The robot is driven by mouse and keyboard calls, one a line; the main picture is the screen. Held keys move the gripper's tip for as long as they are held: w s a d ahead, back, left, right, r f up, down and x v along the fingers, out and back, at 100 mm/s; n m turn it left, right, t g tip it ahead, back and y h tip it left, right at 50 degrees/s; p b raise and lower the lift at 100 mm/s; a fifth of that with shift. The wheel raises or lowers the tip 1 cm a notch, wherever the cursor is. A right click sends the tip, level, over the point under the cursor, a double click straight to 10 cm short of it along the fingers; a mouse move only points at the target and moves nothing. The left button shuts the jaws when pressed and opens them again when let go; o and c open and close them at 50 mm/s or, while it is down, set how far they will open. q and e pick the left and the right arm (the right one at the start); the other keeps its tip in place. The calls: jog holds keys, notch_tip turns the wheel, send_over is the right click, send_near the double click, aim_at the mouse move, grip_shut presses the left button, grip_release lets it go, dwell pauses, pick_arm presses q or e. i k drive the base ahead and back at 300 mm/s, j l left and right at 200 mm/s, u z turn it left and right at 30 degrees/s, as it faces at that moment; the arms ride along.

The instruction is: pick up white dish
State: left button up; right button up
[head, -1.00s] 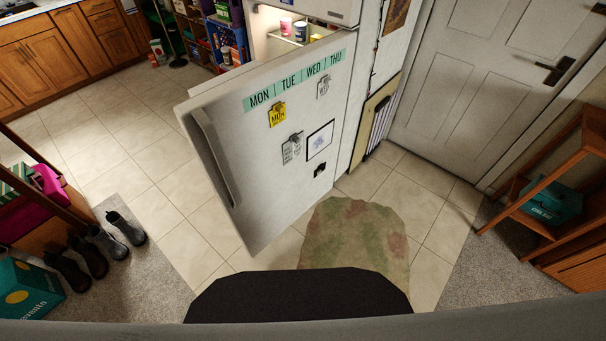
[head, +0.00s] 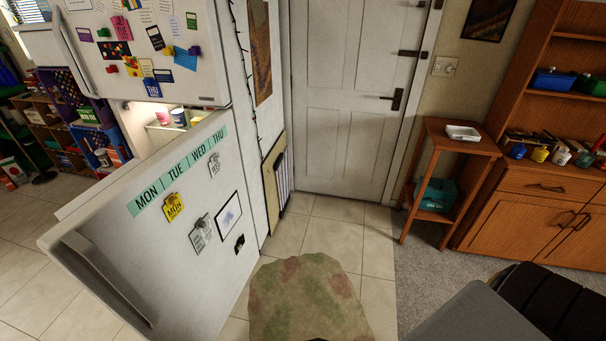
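A small white dish (head: 463,133) sits on top of a narrow wooden side table (head: 451,142), right of the white door. It is rectangular and shallow. It is well away from me, across the floor. Neither of my grippers shows in the head view. A grey and black part, which looks like mine, fills the lower right corner.
An open fridge door (head: 160,230) stands at the left. A patterned rug (head: 308,300) lies on the tiles ahead. A wooden cabinet (head: 530,205) with jars stands right of the side table. A teal box (head: 436,195) is on its lower shelf. Tiles before the white door (head: 345,90) are clear.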

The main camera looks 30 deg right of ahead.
aim_at(457, 133)
jog(key=z, duration=2.15)
